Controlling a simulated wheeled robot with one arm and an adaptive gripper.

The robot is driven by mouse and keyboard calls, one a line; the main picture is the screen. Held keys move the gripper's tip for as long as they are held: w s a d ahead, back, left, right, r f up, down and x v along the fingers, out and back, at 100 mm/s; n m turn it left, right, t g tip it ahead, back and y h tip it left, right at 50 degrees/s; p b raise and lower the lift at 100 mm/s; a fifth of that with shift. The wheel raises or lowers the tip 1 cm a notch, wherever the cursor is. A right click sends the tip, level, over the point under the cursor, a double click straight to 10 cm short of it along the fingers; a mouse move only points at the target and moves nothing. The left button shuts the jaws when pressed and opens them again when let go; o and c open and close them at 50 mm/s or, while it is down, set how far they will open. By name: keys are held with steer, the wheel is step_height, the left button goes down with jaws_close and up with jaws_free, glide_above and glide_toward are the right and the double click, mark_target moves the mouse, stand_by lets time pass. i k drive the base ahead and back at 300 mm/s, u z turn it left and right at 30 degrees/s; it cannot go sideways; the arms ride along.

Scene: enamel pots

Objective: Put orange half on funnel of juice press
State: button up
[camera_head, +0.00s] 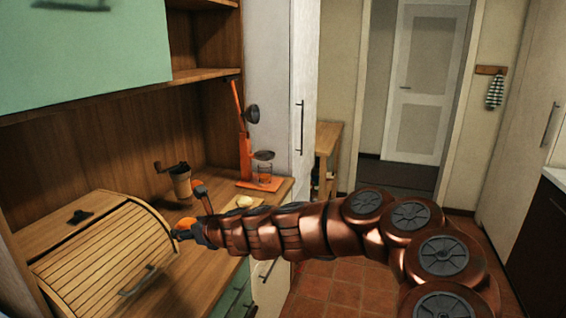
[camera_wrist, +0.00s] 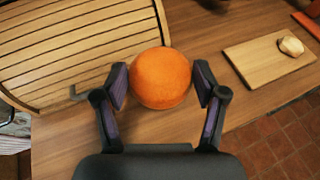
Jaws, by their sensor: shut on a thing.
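An orange half (camera_wrist: 160,78) is between the two finger pads of my gripper (camera_wrist: 161,84) in the wrist view, with its rounded peel side facing the camera. My gripper is shut on it, above the wooden counter. In the head view the orange half (camera_head: 186,223) shows beside my gripper (camera_head: 190,232), close to the bread box. The orange juice press (camera_head: 246,160) stands further back on the counter, to the right of my gripper. Its lever is raised, its dark funnel (camera_head: 264,155) is in the lower part, and a glass (camera_head: 264,172) stands under it.
A wooden bread box (camera_head: 105,250) with a slatted roll front is at the left. A coffee grinder (camera_head: 180,182) stands behind my gripper. A cutting board (camera_wrist: 268,60) with a pale roundish piece (camera_wrist: 291,46) lies between my gripper and the press. Shelves (camera_head: 205,75) hang above.

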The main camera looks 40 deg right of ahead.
mark_target(264, 154)
steer(key=z, duration=0.35)
steer(key=k, duration=0.45)
steer(key=z, duration=1)
steer(key=i, duration=1)
steer(key=u, duration=0.7)
steer(key=i, duration=0.9)
steer(key=u, duration=0.85)
